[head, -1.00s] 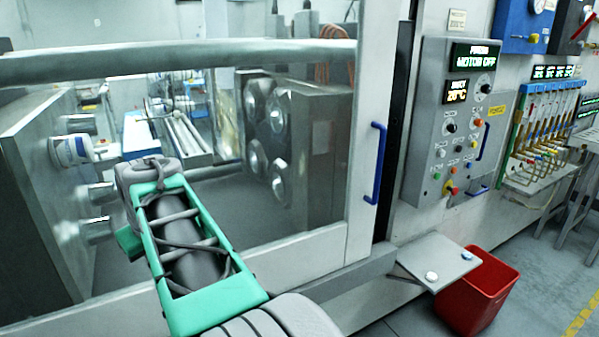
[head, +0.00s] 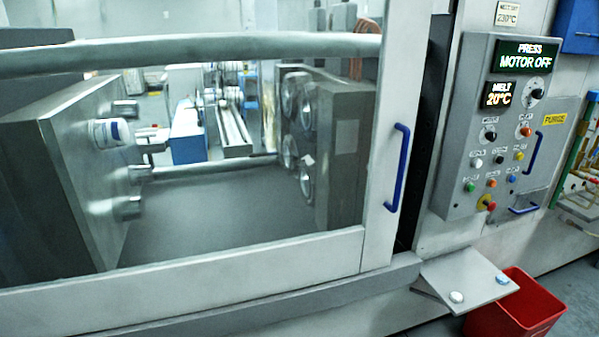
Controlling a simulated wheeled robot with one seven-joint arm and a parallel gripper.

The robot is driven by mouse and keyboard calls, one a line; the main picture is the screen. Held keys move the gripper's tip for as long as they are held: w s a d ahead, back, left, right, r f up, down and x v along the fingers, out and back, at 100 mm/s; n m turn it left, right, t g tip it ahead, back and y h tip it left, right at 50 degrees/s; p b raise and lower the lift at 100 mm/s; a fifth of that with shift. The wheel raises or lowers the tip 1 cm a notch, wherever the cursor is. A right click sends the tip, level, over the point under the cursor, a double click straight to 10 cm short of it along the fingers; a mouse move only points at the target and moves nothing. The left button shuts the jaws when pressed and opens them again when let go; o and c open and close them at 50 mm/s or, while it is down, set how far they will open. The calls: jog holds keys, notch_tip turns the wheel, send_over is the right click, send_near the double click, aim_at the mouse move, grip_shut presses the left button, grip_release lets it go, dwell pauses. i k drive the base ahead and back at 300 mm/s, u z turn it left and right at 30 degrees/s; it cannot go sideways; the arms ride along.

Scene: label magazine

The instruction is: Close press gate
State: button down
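The press gate (head: 377,200) is a pale metal frame around a large clear window, with a blue vertical handle (head: 398,167) on its right upright. The gate spans the press opening, and a dark vertical gap (head: 425,140) shows between its right upright and the control panel side. Through the window I see the left mould plate (head: 75,185) and the right mould block (head: 340,150). A white part with a blue band (head: 110,132) sits on the left plate's face. My gripper is not in view.
The control panel (head: 470,140) right of the gate reads "PRESS MOTOR OFF" and "MELT 20°C". Below it, a small grey shelf (head: 470,280) with two small pieces juts out, above a red bin (head: 520,310). A ledge (head: 300,300) runs under the gate.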

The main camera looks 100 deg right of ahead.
aim_at(76, 306)
jog(key=u, duration=0.65)
jog(key=k, duration=1.05)
jog(key=z, duration=1.5)
jog(key=i, duration=0.5)
jog(key=z, duration=0.1)
